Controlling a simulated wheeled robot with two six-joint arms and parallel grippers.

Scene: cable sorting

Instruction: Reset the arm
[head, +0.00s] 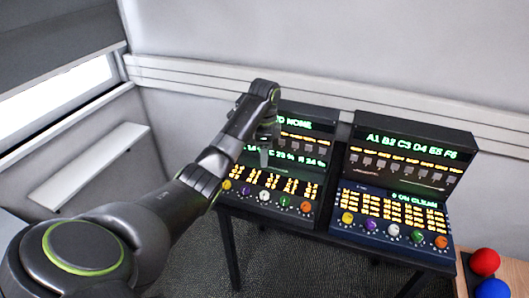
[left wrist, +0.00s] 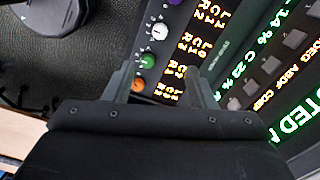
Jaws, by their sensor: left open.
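My left arm reaches from the lower left across the head view. My left gripper (head: 265,155) hangs in front of the left console (head: 265,209), over its panel, and hides part of its screen. In the left wrist view the gripper (left wrist: 160,80) has its two fingers apart, with nothing held between them. Behind the fingers are the console's coloured knobs, including a white knob (left wrist: 160,31) and an orange knob (left wrist: 138,85), and lit yellow text. Whether the fingertips touch the panel cannot be told. My right gripper is in neither view.
The right console (head: 395,226) stands beside the left one on a dark table. A red ball (head: 485,262) and a blue ball (head: 493,289) are at the lower right on a wooden surface. A wall is behind the consoles; a window (head: 55,92) is at left.

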